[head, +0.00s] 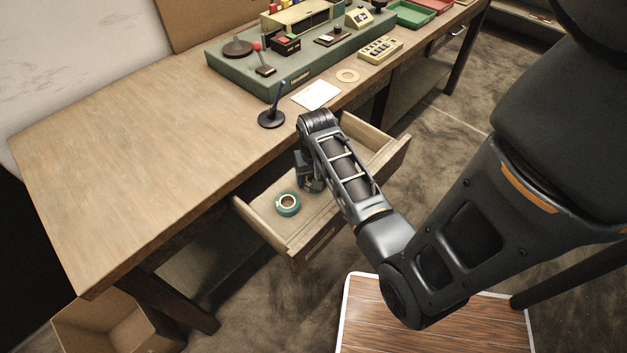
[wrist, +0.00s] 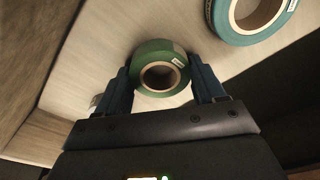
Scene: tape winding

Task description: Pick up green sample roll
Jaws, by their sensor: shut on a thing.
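The green sample roll (wrist: 146,54), a green tape roll with a pale core, sits between my two fingers in the wrist view. My gripper (wrist: 161,75) is shut on it, one finger against each side. In the head view my gripper (head: 309,182) is down inside the open drawer (head: 268,218), and it mostly hides the green roll. I cannot tell whether the roll still touches the drawer floor.
A teal tape roll (head: 287,204) lies close by in the drawer; it also shows in the wrist view (wrist: 222,28). The drawer walls stand around my gripper. Above is the wooden desk (head: 150,160), with a pen stand (head: 271,118) and white card (head: 316,95) near its edge.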

